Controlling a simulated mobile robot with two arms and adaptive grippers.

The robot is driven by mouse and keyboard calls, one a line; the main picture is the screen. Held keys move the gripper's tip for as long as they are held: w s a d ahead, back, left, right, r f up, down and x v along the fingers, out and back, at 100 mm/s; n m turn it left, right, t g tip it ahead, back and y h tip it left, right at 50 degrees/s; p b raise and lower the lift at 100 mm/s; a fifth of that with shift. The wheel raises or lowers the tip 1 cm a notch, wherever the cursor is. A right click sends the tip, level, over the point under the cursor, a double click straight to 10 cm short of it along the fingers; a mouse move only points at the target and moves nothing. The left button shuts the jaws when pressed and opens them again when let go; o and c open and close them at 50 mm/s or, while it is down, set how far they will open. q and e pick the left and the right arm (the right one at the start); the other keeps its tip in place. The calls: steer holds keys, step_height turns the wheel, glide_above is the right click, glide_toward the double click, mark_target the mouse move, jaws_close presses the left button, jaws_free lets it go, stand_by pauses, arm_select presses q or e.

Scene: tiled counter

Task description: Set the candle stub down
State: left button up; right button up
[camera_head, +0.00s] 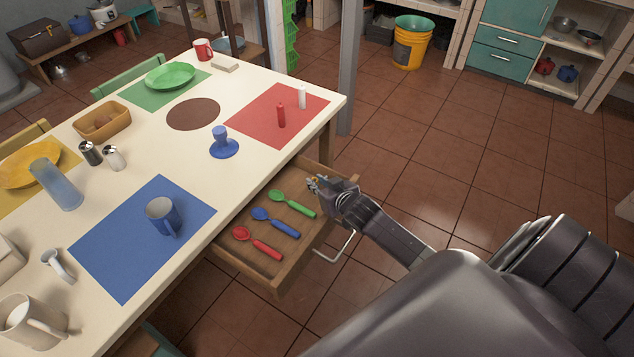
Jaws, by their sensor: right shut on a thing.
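My right gripper (317,184) reaches in from the right and is over the far right corner of the open wooden drawer (277,286). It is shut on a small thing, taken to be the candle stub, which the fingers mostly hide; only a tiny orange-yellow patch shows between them. I cannot tell how far above the drawer floor it is. My left gripper is out of view.
The drawer holds a green spoon (292,204), a blue spoon (275,222) and a red spoon (258,243). On the white table (270,170) stand a blue candle holder (223,145) and, on a red mat (250,118), red (281,116) and white (302,97) bottle-like items.

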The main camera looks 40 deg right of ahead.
steer(key=o, duration=0.9)
steer(key=shift+f, duration=0.1)
steer(key=shift+c, duration=0.2)
steer(key=p+v, duration=0.1)
steer(key=v, duration=1.1)
steer(key=shift+a, duration=0.1)
